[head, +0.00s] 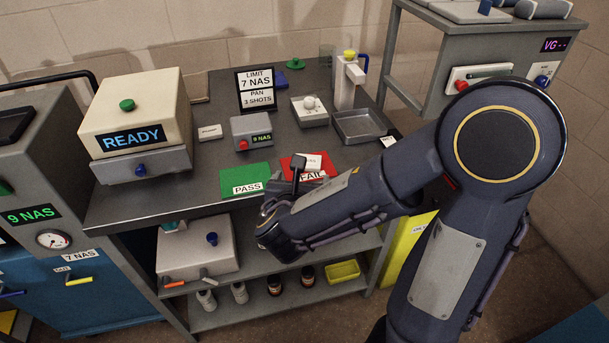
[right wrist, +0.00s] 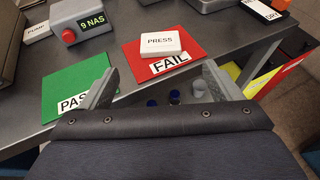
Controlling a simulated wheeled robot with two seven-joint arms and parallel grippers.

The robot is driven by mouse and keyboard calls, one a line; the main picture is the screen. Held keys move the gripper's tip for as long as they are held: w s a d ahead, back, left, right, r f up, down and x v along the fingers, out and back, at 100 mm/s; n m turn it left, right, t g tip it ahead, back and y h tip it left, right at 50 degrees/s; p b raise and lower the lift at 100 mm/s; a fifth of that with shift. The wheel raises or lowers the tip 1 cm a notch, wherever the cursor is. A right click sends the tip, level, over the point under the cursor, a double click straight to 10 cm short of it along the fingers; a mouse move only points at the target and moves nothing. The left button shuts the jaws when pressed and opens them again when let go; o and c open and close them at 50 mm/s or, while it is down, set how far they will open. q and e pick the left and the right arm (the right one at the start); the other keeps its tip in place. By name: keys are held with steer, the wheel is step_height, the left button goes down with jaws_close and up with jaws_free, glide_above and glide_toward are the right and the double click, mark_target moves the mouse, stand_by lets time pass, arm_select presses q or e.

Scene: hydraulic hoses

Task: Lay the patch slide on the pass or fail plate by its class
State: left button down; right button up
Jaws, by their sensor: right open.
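A white slide-like block (right wrist: 160,44) marked PRESS lies flat on the red FAIL plate (right wrist: 190,68) in the right wrist view. It also shows on the red plate in the head view (head: 313,161), and I cannot tell for sure that it is the patch slide. The green PASS plate (head: 245,178) lies to the left, bare; it also shows in the right wrist view (right wrist: 80,85). My right gripper (right wrist: 158,82) is open and empty, just in front of the FAIL plate, apart from the block. My left gripper is out of view.
A small grey box (head: 252,131) reads 9 NAS; a sign (head: 256,88) reads LIMIT 7 NAS. A READY machine (head: 135,115) stands at left.

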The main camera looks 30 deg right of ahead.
steer(key=s+d+f+m+g+y, duration=0.1)
steer(key=s+d+f+m+g, duration=0.2)
steer(key=s+m, duration=0.5)
steer(key=s+d+f+m+g+y, duration=0.1)
steer(key=s+d+m+g+y, duration=0.15)
steer(key=s+m+g, duration=0.4)
steer(key=s+a+r+m+t+y, duration=0.2)
steer(key=a+r+m+y, duration=0.1)
steer(key=m, duration=0.5)
steer(key=s+a+r+m+t+y+p, duration=0.1)
steer(key=s+a+r+m+t+y, duration=0.1)
steer(key=a+m+y, duration=0.3)
steer(key=s+a+r+m, duration=0.1)
steer(key=m, duration=0.2)
steer(key=shift+s+a+p, duration=0.3)
steer(key=shift+a, duration=0.1)
